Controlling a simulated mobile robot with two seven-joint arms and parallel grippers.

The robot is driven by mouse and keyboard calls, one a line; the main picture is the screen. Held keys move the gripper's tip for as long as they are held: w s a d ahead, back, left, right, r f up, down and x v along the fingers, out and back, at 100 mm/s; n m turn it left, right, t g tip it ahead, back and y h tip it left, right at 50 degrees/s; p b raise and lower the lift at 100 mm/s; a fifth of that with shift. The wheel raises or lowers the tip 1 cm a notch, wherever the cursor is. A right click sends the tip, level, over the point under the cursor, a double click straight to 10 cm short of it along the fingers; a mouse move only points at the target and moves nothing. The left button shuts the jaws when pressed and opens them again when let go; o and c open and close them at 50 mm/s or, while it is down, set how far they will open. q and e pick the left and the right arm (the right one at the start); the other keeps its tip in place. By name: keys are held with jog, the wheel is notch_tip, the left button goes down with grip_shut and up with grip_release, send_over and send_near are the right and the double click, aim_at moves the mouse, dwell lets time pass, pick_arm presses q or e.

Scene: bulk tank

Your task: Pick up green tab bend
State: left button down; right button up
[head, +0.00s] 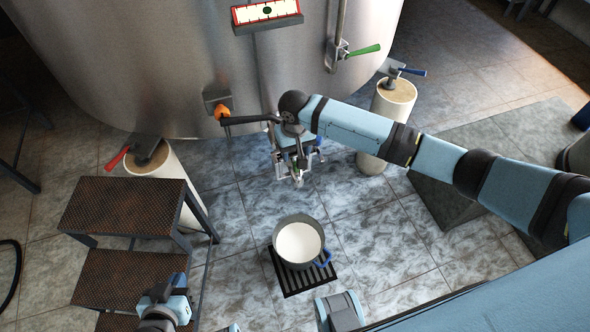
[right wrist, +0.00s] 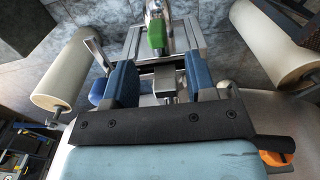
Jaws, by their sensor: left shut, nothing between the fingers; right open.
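The green tab bend shows in the right wrist view as a bright green tab (right wrist: 157,36) on a shiny metal piece, at the top centre between my fingers. My right gripper (right wrist: 163,38) is open, with a finger on each side of the tab. I cannot tell whether either finger touches it. In the head view my right gripper (head: 296,177) points down in front of the tank, above and behind the pot; the bend is too small to make out there.
A steel tank (head: 180,60) with green-, blue-, red- and orange-handled fittings fills the back. A pot of white liquid (head: 298,243) stands on a black floor grate (head: 300,282). Brown steps (head: 120,205) stand at left. Pale cylindrical legs flank the right gripper. Tiled floor is clear right of the pot.

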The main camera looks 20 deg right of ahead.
aim_at(296, 170)
jog(key=f, duration=0.2)
jog(key=f+b, duration=0.1)
jog(key=f, duration=0.2)
jog(key=shift+s+d+f, duration=0.1)
jog(key=shift+s+f, duration=0.05)
jog(key=shift+s, duration=0.05)
grip_shut()
